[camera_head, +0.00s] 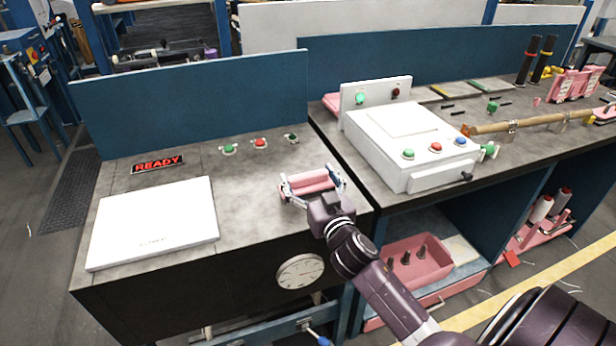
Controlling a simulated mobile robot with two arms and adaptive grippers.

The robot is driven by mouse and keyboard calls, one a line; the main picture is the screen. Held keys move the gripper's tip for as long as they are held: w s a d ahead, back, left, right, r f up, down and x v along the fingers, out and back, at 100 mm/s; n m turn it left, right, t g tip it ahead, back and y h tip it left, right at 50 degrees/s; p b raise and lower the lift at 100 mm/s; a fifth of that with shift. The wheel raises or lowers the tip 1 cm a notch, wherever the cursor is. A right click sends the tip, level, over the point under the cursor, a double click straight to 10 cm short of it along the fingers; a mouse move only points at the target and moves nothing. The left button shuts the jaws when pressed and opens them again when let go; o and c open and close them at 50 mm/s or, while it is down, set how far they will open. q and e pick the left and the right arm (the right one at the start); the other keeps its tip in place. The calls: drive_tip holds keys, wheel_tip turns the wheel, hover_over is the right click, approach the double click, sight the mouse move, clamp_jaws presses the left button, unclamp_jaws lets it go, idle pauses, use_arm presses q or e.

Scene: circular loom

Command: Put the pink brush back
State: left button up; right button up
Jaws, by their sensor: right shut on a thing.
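My right gripper (313,184) reaches in from the lower right over the grey top of the left bench. It is shut on a pink bar-like thing, which I take for the pink brush (308,180). The brush lies crosswise between the fingers, at or just above the bench top; I cannot tell whether it touches. Its bristles cannot be made out, and the gripper partly hides its ends. My left gripper is not in view.
A white closed panel (152,222) lies at the bench's left, below a READY sign (158,163). Several buttons (260,143) stand behind the gripper. A white control box (411,140) is on the right bench. A pink bin (411,271) sits on the shelf below.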

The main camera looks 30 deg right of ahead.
drive_tip(key=shift+f, duration=0.1)
drive_tip(key=o, duration=1.3)
drive_tip(key=shift+c, duration=0.2)
drive_tip(key=b+v, duration=0.1)
drive_tip(key=v, duration=0.9)
drive_tip(key=shift+s+b, duration=0.25)
drive_tip(key=shift+b, duration=0.05)
drive_tip(key=shift+v, duration=0.8)
